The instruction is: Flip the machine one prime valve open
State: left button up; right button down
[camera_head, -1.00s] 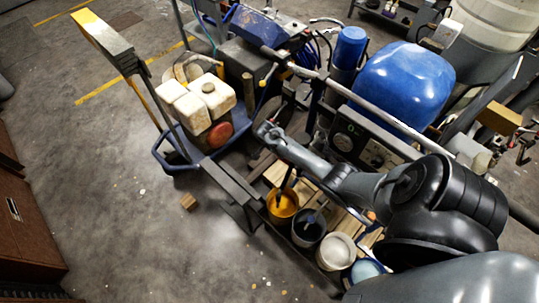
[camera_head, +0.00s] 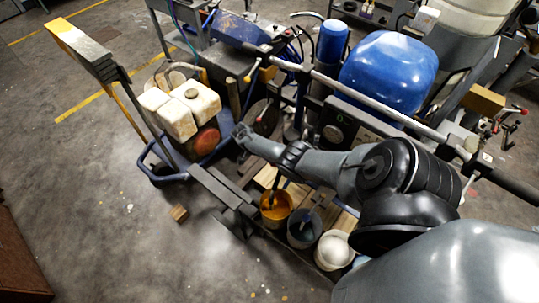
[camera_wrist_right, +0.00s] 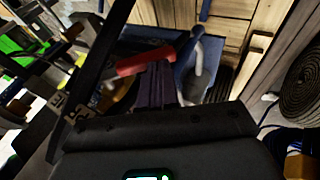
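The line striper (camera_head: 292,122) stands in the middle of the head view, with a blue tank and several hoses. A thin lever with a yellow tip (camera_head: 251,72) stands at its near end, and a small red tip (camera_head: 259,119) shows lower down. I cannot tell which part is the machine one prime valve. My right gripper (camera_head: 240,134) is low beside the machine, just right of the white jugs. In the right wrist view, a red handle (camera_wrist_right: 140,64) lies just beyond the dark gripper parts (camera_wrist_right: 158,88); contact and finger opening are unclear. My left gripper is out of view.
White jugs (camera_head: 186,107) sit on a blue-framed cart at left. A paint bucket (camera_head: 276,205) and other buckets stand on wood below my right arm. A long grey rail (camera_head: 375,100) crosses above the machine. Open floor lies at the lower left.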

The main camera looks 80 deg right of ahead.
jog(key=shift+s+a+f+b, duration=0.1)
jog(key=shift+f+b, duration=0.2)
jog(key=shift+f, duration=0.45)
jog(key=shift+s+a+f, duration=0.1)
jog(key=shift+s+f, duration=0.1)
jog(key=shift+f, duration=0.25)
jog(key=shift+s+a+f, duration=0.1)
jog(key=shift+s+f, duration=0.05)
jog(key=shift+f, duration=0.25)
jog(key=shift+s+a+f, duration=0.25)
jog(key=shift+s+f, duration=0.4)
jog(key=shift+s+a+f, duration=0.25)
jog(key=shift+s+f, duration=0.35)
jog(key=shift+b, duration=0.3)
jog(key=w+d+b, duration=0.2)
jog(key=w+b, duration=1.1)
jog(key=b, duration=0.1)
jog(key=shift+w+d+r, duration=0.25)
jog(key=shift+d+r, duration=0.1)
jog(key=shift+d, duration=0.05)
